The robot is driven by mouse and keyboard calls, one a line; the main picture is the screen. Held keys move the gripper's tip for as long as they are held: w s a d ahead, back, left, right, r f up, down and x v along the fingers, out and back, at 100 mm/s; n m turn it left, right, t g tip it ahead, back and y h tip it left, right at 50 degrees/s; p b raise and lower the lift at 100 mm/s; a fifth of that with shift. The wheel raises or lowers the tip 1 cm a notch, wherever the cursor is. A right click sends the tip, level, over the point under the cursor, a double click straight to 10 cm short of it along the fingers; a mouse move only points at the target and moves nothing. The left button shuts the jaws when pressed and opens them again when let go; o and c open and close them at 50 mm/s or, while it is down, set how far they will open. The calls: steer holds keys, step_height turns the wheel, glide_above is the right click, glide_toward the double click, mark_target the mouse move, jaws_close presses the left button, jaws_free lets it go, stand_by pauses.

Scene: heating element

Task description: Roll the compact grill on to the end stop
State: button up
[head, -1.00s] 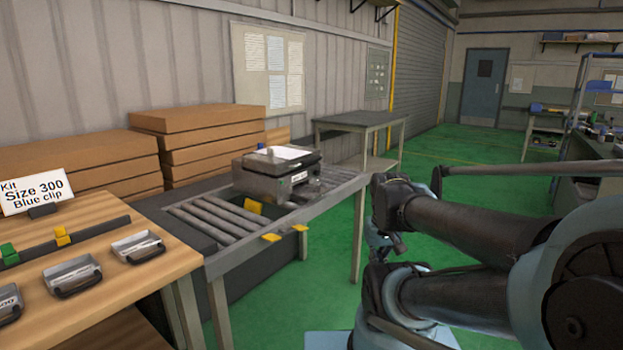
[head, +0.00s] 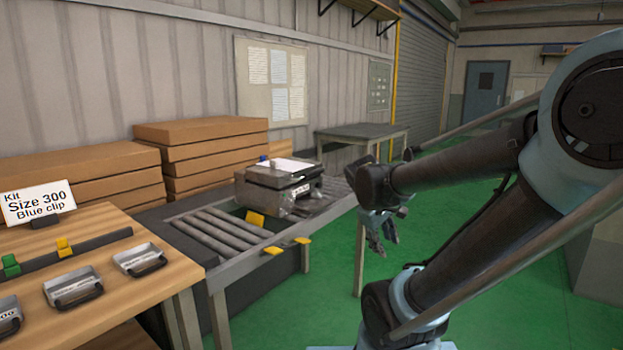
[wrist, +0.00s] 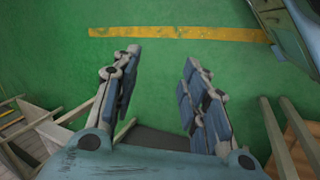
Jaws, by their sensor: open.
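My gripper (head: 383,243) hangs to the right of the conveyor, apart from the grill, over the green floor. In the wrist view my gripper (wrist: 160,90) is open, with nothing between its two fingers. I cannot tell which part is the end stop; the far end of the conveyor is partly hidden by the grill and my arm.
Yellow tabs (head: 273,250) stick out at the conveyor's near edge. A wooden bench (head: 126,300) with metal trays and a kit sign (head: 38,200) stands at left. Cardboard stacks (head: 201,150) are behind the conveyor. A grey table (head: 362,131) stands beyond it.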

steer(key=w+a+r+n+t+h, duration=0.1)
steer(key=w+r+n, duration=0.15)
steer(key=w, duration=0.25)
steer(key=w+a+r+n+t+h, duration=0.1)
steer(key=w+a+r+n+h, duration=0.15)
steer(key=w, duration=0.35)
steer(key=n+t+h, duration=0.3)
steer(key=n+t, duration=0.6)
steer(key=n, duration=0.5)
glide_toward(311, 174)
steer(key=x, duration=0.7)
steer(key=a+x, duration=0.1)
steer(key=x, duration=0.3)
steer(key=shift+w+d+f, duration=0.3)
steer(key=shift+w+f, duration=0.05)
steer(key=shift+w, duration=0.25)
jaws_close()
